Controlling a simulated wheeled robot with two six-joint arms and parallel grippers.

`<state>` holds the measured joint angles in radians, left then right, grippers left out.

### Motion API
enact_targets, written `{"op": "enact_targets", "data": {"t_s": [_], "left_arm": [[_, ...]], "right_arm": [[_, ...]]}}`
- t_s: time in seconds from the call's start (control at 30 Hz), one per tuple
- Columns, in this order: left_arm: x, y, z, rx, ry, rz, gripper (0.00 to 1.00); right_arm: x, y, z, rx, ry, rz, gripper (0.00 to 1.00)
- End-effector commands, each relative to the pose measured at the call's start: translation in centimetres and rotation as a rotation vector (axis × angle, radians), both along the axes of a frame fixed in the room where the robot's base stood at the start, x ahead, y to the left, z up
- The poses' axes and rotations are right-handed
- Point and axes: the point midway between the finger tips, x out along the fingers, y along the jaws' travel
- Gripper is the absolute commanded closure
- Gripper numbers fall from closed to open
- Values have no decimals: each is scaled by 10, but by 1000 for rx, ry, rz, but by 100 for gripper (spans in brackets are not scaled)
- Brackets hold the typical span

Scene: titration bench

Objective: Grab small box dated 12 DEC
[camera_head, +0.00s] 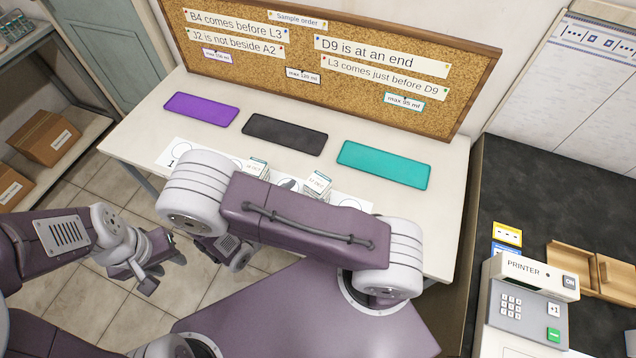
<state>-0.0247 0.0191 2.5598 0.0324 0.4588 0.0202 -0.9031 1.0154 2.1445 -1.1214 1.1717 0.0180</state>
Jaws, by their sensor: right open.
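Two small white boxes stand on the pale table beyond my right arm. The right one (317,183) carries print that appears to read 12 DEC, though it is tiny. The print on the left one (256,167) is too small to read surely. My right arm crosses in front and hides their lower parts. A grey part between the boxes looks like the tip of my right gripper (288,184); the rest of it is hidden behind the arm. My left gripper (160,267) is open and empty over the tiled floor, left of the table.
Purple (201,109), black (285,134) and teal (384,164) mats lie below a cork board (300,50) with notes. A white numbered strip (183,149) lies nearer, partly hidden. A printer (520,305) and an open brown container (590,270) stand on the dark counter at right.

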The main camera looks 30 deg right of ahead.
Motion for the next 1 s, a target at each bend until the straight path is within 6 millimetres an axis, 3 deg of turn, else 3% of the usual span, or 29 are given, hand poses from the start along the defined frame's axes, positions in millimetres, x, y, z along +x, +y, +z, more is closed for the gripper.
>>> {"op": "enact_targets", "data": {"t_s": [0.1, 0.3, 0.57, 0.83, 0.87, 1.0], "left_arm": [[0, 0, 4, 0, 0, 0, 64], [0, 0, 6, 0, 0, 0, 64], [0, 0, 16, 0, 0, 0, 64], [0, 0, 15, 0, 0, 0, 64], [0, 0, 15, 0, 0, 0, 64], [0, 0, 15, 0, 0, 0, 64]], "right_arm": [[6, -16, -6, -2, 4, -5, 22], [11, -24, -9, 0, 2, -2, 22], [30, -61, -22, 0, 3, -6, 22], [33, -65, -25, 1, 2, -2, 22], [33, -65, -25, 1, 2, -2, 27], [33, -65, -25, 1, 2, -2, 66]]}}
